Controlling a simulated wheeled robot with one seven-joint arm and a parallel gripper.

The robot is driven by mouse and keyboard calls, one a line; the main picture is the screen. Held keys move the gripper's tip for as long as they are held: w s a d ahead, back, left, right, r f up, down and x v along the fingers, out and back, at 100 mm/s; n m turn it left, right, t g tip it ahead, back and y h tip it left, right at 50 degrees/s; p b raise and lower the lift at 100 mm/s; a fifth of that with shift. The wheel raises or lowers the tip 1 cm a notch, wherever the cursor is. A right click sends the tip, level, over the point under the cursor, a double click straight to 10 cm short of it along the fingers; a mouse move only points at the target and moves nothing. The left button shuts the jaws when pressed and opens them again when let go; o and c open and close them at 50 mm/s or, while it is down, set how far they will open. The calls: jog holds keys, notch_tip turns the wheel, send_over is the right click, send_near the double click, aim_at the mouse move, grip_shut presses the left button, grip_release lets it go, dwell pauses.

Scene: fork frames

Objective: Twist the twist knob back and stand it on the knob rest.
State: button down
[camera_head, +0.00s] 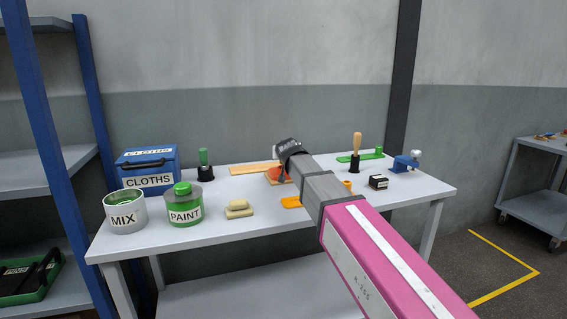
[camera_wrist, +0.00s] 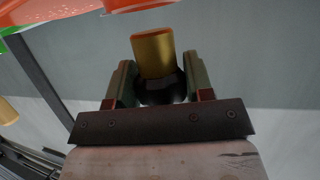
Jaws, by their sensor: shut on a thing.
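My gripper (camera_wrist: 158,85) is shut on the twist knob (camera_wrist: 154,55), which shows in the wrist view as a brass-coloured cylinder with an orange end and a dark rounded part between the fingers. In the head view my gripper (camera_head: 284,155) is over the back middle of the table, and its fingers and the knob are hidden behind my wrist. An orange-red thing (camera_head: 276,174) is just beyond and below my wrist. An orange flat piece (camera_head: 291,202) lies nearer, partly behind my arm. I cannot tell which thing is the knob rest.
On the table (camera_head: 235,229) stand a mix can (camera_head: 125,216), a paint can (camera_head: 185,209), a blue cloths box (camera_head: 148,172), a sponge-like block (camera_head: 239,209), a green-handled tool (camera_head: 204,160), a wooden-handled tool (camera_head: 356,150), a black box (camera_head: 378,182) and a blue vise-like device (camera_head: 405,162).

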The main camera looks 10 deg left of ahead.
jog(key=c, duration=1.4)
grip_release()
grip_shut()
jog(key=shift+r, duration=0.1)
jog(key=shift+r, duration=0.1)
jog(key=shift+r, duration=2.35)
